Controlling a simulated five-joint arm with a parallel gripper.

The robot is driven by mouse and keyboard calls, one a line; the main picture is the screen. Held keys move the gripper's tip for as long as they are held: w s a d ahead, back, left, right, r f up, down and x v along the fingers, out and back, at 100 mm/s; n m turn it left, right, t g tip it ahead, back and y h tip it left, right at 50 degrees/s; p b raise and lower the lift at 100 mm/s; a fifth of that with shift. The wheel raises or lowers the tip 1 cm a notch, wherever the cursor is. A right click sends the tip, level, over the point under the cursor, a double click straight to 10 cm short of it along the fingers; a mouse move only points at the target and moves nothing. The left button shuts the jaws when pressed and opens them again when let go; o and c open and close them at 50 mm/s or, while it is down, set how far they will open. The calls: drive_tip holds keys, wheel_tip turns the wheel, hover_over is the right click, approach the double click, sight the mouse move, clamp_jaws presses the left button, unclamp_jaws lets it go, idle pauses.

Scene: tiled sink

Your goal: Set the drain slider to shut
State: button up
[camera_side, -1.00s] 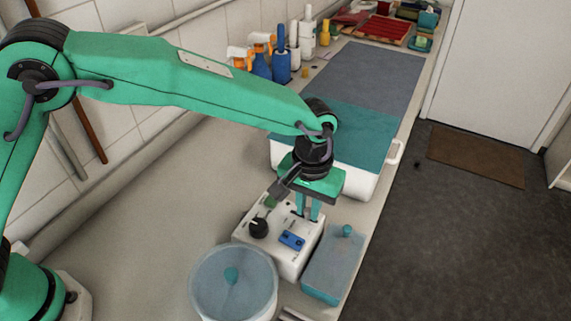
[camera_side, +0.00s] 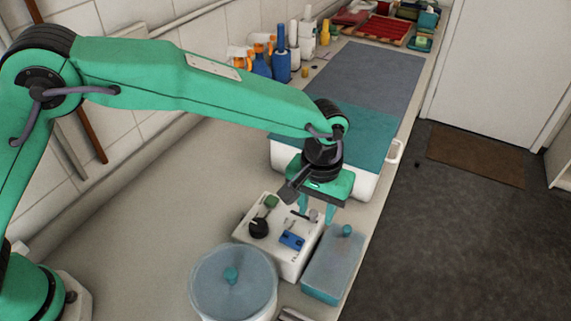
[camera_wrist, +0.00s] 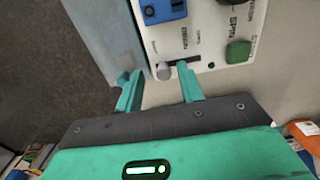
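The drain slider is a small grey knob (camera_wrist: 163,72) at one end of a short dark slot on a white control box (camera_side: 262,252). In the side view the grey knob (camera_side: 314,214) is at the slot's right end, close to the fingers. My gripper (camera_wrist: 157,74) is open and empty, with one teal finger on each side of the knob in the wrist view. The right fingertip overlaps part of the slot there. In the side view my gripper (camera_side: 317,211) hangs over the box's far right corner. I cannot tell whether a finger touches the knob.
The box also carries a black dial (camera_side: 258,228), a blue switch (camera_side: 292,240) and a green button (camera_side: 271,202). A lidded teal container (camera_side: 325,275) stands close on its right, a round lidded pot (camera_side: 232,285) in front. A white basin (camera_side: 361,184) stands behind.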

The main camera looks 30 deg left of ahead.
sight(314, 212)
drive_tip(key=shift+r, duration=3.75)
drive_tip(key=shift+r, duration=0.1)
drive_tip(key=shift+a+r, duration=0.15)
drive_tip(key=shift+a, duration=0.15)
drive_tip(key=s+a+r+t, duration=0.1)
drive_tip(key=s+a+r, duration=0.1)
drive_tip(key=a+r, duration=0.35)
drive_tip(key=s+a+r+t+h, duration=0.1)
drive_tip(key=a+r, duration=0.1)
drive_tip(key=a, duration=0.7)
drive_tip(key=s+a+r+t, duration=0.1)
drive_tip(key=s+a+r, duration=0.15)
drive_tip(key=a, duration=0.45)
drive_tip(key=s+a+f+t+y, duration=0.1)
drive_tip(key=s+a+f+t, duration=0.1)
drive_tip(key=s+a, duration=1.1)
drive_tip(key=shift+a+t, duration=0.3)
drive_tip(key=shift+a, duration=0.15)
